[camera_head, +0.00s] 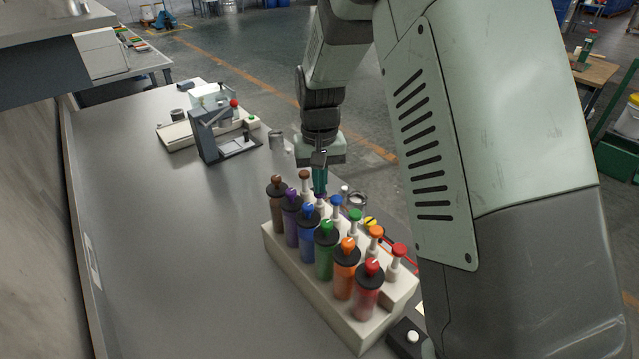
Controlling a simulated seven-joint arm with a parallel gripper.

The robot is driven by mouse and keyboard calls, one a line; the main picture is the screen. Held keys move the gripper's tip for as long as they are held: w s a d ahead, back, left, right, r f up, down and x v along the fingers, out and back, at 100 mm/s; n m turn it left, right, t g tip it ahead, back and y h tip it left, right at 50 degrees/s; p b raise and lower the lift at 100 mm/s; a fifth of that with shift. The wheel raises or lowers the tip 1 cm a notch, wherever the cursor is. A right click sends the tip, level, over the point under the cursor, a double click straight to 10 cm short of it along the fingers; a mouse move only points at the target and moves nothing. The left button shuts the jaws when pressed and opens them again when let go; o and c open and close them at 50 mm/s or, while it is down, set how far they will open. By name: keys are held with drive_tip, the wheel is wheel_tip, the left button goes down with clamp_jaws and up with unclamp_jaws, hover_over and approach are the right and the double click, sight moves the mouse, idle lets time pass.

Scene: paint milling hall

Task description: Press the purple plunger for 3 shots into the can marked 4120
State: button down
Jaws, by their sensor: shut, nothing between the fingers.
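A pale dispenser block (300,290) holds a row of coloured bottles, with the purple bottle (291,222) second from the far end. Behind them is a row of plungers with coloured caps. My gripper (319,190) is shut and empty, pointing down between the brown plunger (304,175) and the blue plunger (336,201). The purple plunger's cap is hidden at the gripper's tip; I cannot tell whether they touch. A small metal can (357,200) stands behind the row, partly hidden. No 4120 mark can be read.
A grey lever press (222,135) and another small can (276,140) stand farther back on the bench (150,240). A black box with a white button (412,337) is at the block's near end. The bench's left side is clear.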

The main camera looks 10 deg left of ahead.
drive_tip(key=shift+r, duration=1.75)
drive_tip(key=shift+f, duration=0.1)
drive_tip(key=shift+f, duration=1.7)
drive_tip(key=shift+r, duration=1.8)
drive_tip(key=shift+f, duration=0.1)
